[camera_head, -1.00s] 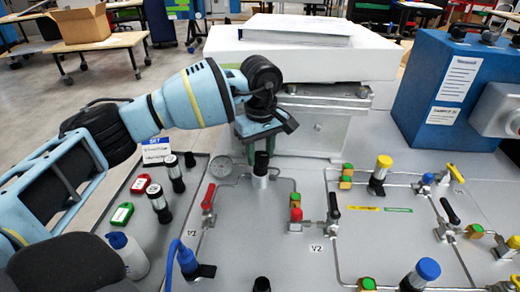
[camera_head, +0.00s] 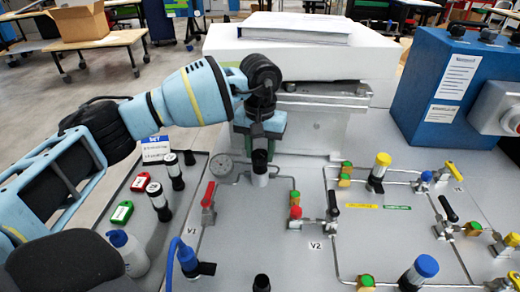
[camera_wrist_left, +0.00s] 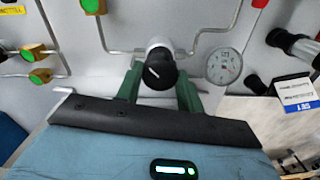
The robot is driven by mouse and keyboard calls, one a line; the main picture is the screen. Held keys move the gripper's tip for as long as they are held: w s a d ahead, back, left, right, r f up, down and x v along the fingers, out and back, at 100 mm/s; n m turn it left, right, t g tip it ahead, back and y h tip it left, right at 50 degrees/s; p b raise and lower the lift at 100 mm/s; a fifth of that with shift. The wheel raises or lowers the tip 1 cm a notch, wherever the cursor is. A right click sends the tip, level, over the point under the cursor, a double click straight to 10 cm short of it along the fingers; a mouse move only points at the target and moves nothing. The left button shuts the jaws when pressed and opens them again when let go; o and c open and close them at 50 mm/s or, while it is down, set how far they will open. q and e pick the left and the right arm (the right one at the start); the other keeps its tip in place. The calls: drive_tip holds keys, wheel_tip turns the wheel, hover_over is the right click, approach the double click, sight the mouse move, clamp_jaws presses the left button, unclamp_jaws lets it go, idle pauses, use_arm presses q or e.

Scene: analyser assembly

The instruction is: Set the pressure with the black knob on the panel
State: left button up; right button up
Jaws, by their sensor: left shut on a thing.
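The black knob (camera_head: 260,158) tops a short white cylinder on the grey panel (camera_head: 330,270), and in the left wrist view the knob (camera_wrist_left: 160,70) shows a white pointer line on its face. My left gripper (camera_head: 260,140) is over the knob from above and behind. In the left wrist view its two green fingers (camera_wrist_left: 160,88) stand on either side of the knob and are shut on it. A round pressure gauge (camera_head: 220,168) sits just left of the knob, and the gauge (camera_wrist_left: 224,66) also shows in the left wrist view; its reading is too small to tell. My right gripper is out of view.
A blue-and-white SET card (camera_head: 155,148) stands at the panel's left. A red-handled valve (camera_head: 208,205) and a black-handled valve (camera_head: 333,212) are in front of the knob. A white instrument (camera_head: 300,50) stands close behind, and a blue box (camera_head: 440,85) at the right.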

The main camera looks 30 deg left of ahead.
sight(260, 154)
use_arm(q)
drive_tip(key=shift+m, duration=0.6)
drive_tip(key=o, duration=1)
drive_tip(key=shift+r, duration=0.6)
wheel_tip(260, 154, up, 7)
drive_tip(key=shift+f, duration=0.15)
